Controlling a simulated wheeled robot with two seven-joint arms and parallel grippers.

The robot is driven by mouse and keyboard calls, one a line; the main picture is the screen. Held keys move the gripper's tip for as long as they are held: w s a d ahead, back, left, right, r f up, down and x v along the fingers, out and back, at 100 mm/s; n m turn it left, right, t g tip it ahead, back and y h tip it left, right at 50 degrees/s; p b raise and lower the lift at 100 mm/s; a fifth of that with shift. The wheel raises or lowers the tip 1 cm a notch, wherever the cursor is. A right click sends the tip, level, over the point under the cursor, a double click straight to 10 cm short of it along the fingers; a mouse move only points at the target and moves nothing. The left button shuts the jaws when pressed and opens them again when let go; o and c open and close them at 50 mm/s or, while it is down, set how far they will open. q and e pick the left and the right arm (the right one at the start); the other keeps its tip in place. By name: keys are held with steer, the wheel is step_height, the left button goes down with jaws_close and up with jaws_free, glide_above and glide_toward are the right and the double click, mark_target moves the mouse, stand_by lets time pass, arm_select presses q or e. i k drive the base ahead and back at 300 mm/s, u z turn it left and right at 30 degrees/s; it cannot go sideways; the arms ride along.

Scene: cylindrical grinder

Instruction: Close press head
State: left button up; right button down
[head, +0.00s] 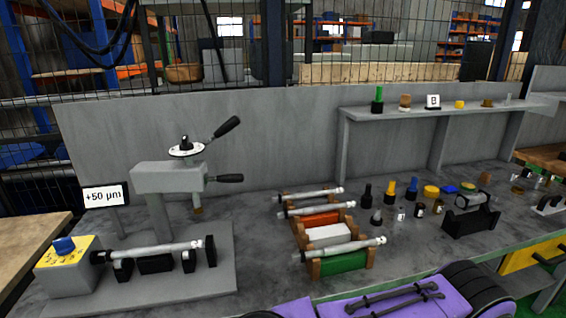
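The grey press head (165,178) sits on top of an upright column (158,218) at the left of the bench. A round white dial (187,150) is on top of it, with a black-handled lever (227,128) angled up to the right. A second black handle (226,178) sticks out to the right. A short brownish tip (197,206) hangs below the head, above and apart from a metal shaft (160,250). The shaft lies across dark supports on the grey base plate (205,285). Neither of my grippers is in view.
A yellow-topped box with a blue knob (65,245) stands left of the shaft. A sign (105,196) reads "+50 µm". A rack with several shafts (340,264) stands mid-bench. Small bottles and parts fill the right. A raised shelf (440,110) runs behind. Bench is clear between press and rack.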

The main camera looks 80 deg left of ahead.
mark_target(164, 176)
steer(key=u, duration=0.05)
steer(key=i, duration=0.45)
steer(key=u, duration=3.45)
